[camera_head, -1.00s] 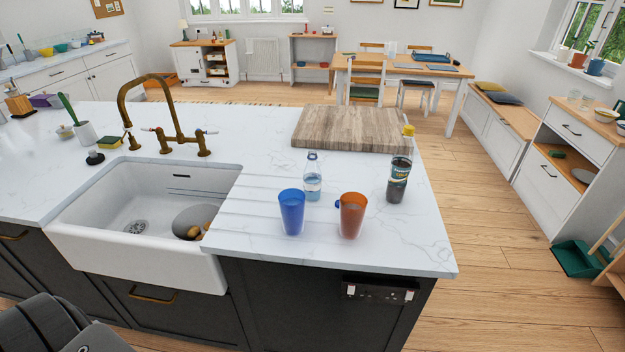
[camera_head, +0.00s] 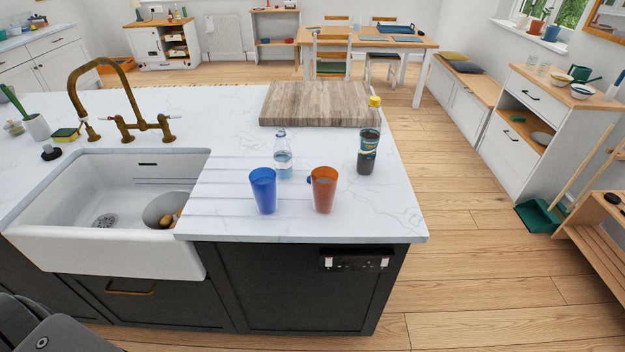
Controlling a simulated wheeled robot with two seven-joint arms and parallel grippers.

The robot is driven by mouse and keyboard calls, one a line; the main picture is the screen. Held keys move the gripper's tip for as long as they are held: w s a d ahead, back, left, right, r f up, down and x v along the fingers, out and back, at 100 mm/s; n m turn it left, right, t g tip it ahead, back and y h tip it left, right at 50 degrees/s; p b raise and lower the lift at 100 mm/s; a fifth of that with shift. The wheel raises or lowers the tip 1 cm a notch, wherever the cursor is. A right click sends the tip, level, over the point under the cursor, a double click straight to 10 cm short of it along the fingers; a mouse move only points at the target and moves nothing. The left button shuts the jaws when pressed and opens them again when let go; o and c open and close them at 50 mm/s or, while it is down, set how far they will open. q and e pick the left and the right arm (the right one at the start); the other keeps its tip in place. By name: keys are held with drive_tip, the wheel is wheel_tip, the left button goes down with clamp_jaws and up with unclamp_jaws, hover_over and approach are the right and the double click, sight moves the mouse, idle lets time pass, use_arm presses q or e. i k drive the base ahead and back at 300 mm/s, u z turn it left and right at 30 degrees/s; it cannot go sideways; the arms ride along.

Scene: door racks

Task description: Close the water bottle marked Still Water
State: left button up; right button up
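A clear water bottle (camera_head: 283,158) with a blue label stands upright on the white counter, behind two cups. Its label text is too small to read. Its top looks narrow and pale, with no blue cap visible on it. A small blue round thing (camera_head: 309,180), perhaps a cap, shows at the left side of the orange cup and is partly hidden by it. A dark bottle (camera_head: 368,146) with a yellow cap stands to the right. Neither of my grippers is in view.
A blue cup (camera_head: 263,190) and an orange cup (camera_head: 323,189) stand in front of the water bottle. A wooden board (camera_head: 318,103) lies behind. The white sink (camera_head: 60,225) with a brass tap (camera_head: 78,95) is to the left. The counter's front right corner is clear.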

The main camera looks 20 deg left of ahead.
sight(283, 158)
drive_tip(key=z, duration=1.75)
drive_tip(key=i, duration=1.35)
drive_tip(key=u, duration=2.4)
